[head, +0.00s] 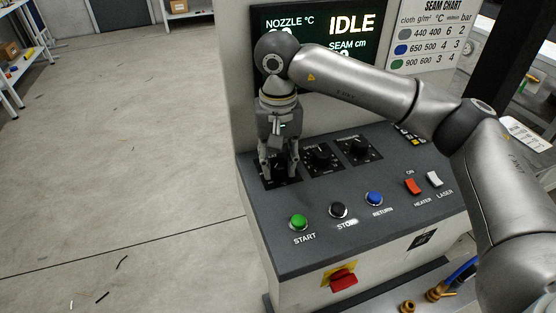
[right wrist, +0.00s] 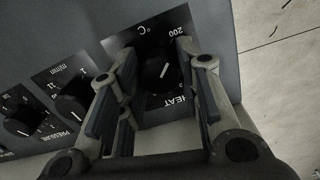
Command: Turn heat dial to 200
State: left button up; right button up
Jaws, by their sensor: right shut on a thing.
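The heat dial (right wrist: 157,80) is a black knob with a pale pointer line on a black plate at the left end of the console. In the right wrist view its HEAT label is upside down and the 200 mark lies above the knob. The pointer line slants up and right, roughly toward 200; I cannot tell if it is exactly there. My right gripper (head: 279,172) reaches down onto this dial and is shut on it, a finger on either side. In the head view the gripper hides most of the dial. My left gripper is not in view.
Two more dials, the middle one (head: 321,157) and the pressure dial (head: 359,147), sit close to the right. The green start button (head: 298,222), black stop, blue return buttons and heater switch (head: 412,186) lie nearby. The screen (head: 345,30) behind reads IDLE.

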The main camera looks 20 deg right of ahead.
aim_at(278, 163)
jog(key=shift+r, duration=0.1)
jog(key=o, duration=1.1)
jog(key=shift+c, duration=0.2)
notch_tip(278, 163, up, 12)
